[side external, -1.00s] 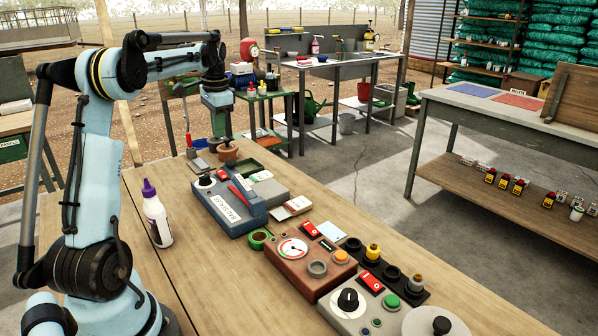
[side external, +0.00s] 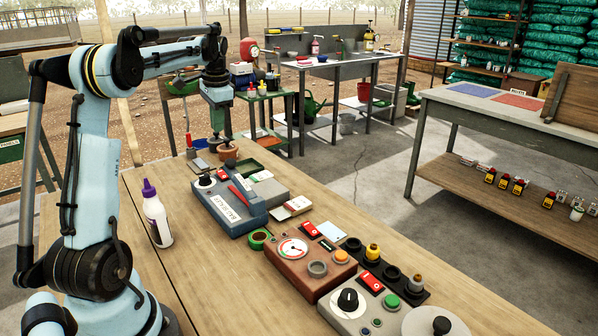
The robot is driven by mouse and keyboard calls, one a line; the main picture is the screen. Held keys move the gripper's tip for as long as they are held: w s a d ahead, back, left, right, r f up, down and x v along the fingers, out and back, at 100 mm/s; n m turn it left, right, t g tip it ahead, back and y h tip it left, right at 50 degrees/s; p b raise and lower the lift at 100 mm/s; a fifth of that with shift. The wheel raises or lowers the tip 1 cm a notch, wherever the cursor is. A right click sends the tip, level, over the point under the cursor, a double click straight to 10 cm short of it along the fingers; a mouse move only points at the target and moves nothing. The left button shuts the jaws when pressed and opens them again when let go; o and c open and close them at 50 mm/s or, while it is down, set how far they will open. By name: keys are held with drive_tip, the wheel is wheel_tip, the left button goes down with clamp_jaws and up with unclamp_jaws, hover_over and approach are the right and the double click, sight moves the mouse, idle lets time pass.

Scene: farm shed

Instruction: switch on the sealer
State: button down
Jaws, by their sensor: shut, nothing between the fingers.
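The sealer (side external: 222,214) is a blue-grey box with a white label reading roughly "BAG SEALER", on the wooden bench left of centre. A black knob (side external: 206,181) on a pale disc sits on its top left. A red bar (side external: 240,195) lies along its top. Whether the sealer is on cannot be told. My gripper (side external: 222,133) points down beyond the sealer's far end, above the bench's far part, apart from the sealer. It is shut and empty; its fingertips are small and dark here.
A white bottle with a purple cap (side external: 157,216) stands left of the sealer. A brown gauge box (side external: 302,268) and a grey control box (side external: 362,310) with a black dial stand nearer. Small pots and trays (side external: 249,166) sit near my gripper. The bench's left strip is mostly clear.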

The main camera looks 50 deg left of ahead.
sight(220, 172)
drive_tip(key=a+f, duration=0.1)
drive_tip(key=f, duration=0.8)
drive_tip(key=a+f, duration=0.1)
drive_tip(key=f, duration=0.3)
drive_tip(key=shift+a+f, duration=0.35)
drive_tip(key=shift+f, duration=0.05)
drive_tip(key=shift+a+f+h, duration=0.25)
drive_tip(key=shift+f+h, duration=0.05)
drive_tip(key=shift+h, duration=0.1)
drive_tip(key=shift+d, duration=0.2)
